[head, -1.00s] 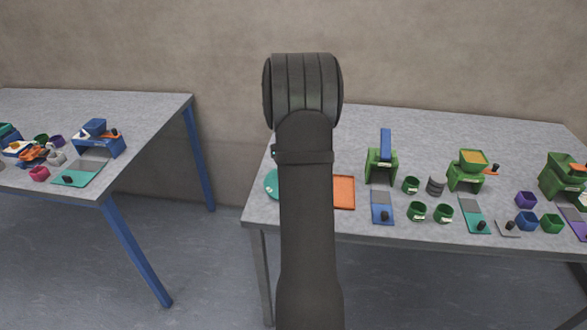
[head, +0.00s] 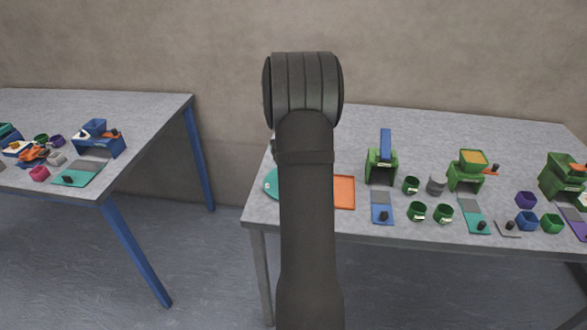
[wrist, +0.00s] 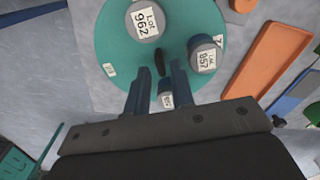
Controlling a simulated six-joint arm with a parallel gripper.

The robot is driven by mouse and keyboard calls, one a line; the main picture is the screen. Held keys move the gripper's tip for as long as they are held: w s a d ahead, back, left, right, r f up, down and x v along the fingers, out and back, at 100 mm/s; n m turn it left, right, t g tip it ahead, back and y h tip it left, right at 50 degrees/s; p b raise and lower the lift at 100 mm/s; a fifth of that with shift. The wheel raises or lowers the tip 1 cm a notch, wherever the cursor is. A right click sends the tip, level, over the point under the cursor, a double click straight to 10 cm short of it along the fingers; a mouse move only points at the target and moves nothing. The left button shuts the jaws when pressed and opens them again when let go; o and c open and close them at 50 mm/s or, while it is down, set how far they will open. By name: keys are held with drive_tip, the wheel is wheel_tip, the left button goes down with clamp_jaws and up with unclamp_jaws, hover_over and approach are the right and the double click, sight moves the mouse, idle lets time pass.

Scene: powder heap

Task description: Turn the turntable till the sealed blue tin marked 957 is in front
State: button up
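The teal turntable (wrist: 115,45) fills the upper middle of the wrist view; its left edge (head: 270,184) shows beside my arm in the head view. A dark blue-grey tin labelled Lot 957 (wrist: 205,58) stands on its right side. A tin labelled Lot 962 (wrist: 145,20) stands at the top. A small label (wrist: 167,100) shows low between my fingers; its writing is too small to read surely. My gripper (wrist: 161,70) is open, its fingers apart over the turntable, with a dark upright peg (wrist: 160,57) between or just beyond their tips. I cannot tell whether they touch it.
An orange tray (head: 344,192) lies right of the turntable. Further right stand a green stand with a blue part (head: 381,165), several green cups (head: 417,211) and a grey tin (head: 436,185). A second table (head: 150,110) stands apart at the left.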

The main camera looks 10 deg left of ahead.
drive_tip(key=shift+r, duration=3.35)
drive_tip(key=shift+f, duration=0.1)
wheel_tip(320, 180, down, 8)
drive_tip(key=shift+r, duration=0.25)
drive_tip(key=shift+r+n, duration=0.1)
drive_tip(key=shift+n, duration=1.3)
